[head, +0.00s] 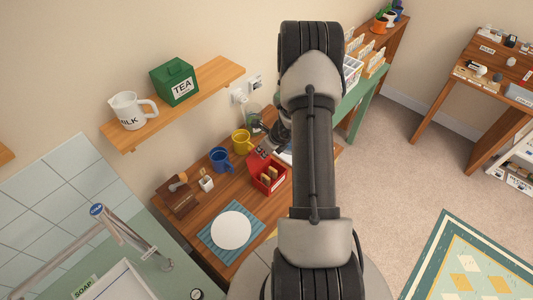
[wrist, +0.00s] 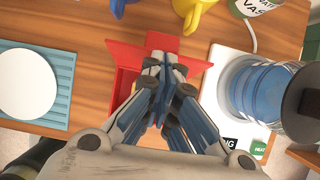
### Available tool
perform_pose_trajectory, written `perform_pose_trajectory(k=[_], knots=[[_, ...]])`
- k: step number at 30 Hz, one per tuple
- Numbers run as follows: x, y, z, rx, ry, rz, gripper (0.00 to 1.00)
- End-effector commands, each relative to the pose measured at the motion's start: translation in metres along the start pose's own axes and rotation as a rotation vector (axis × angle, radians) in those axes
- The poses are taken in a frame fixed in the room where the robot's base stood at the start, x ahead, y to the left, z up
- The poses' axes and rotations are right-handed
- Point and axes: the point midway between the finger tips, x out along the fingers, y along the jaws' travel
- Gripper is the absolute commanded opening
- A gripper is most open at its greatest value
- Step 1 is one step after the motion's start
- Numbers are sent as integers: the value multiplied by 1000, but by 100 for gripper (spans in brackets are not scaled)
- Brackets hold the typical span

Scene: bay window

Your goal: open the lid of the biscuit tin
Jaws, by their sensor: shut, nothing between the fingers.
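The red biscuit tin (head: 270,183) stands on the wooden counter, with tan biscuits showing inside it. Its red lid (head: 254,161) is raised at the back left side, away from the opening. In the wrist view the red lid (wrist: 125,55) spreads beyond my fingers, and much of the tin is hidden behind them. My gripper (head: 264,152) is shut and empty, close to the raised lid. In the wrist view my gripper's fingertips (wrist: 163,62) are together over the tin; I cannot tell whether they touch the lid.
A blue mug (head: 220,160) and a yellow mug (head: 242,142) stand behind the tin. A white plate (head: 231,230) lies on a blue mat to the left front. A clear-walled vessel with blue inside (wrist: 252,90) is close on the right in the wrist view. A shelf (head: 190,92) hangs above.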

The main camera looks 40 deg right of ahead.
Motion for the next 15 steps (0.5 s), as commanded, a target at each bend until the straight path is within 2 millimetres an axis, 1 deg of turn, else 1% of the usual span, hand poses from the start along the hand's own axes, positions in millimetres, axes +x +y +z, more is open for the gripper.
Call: perform_pose_trajectory(k=[6,15], knots=[[2,0,5,-1,0,1,0],[3,0,6,0,0,1,0]])
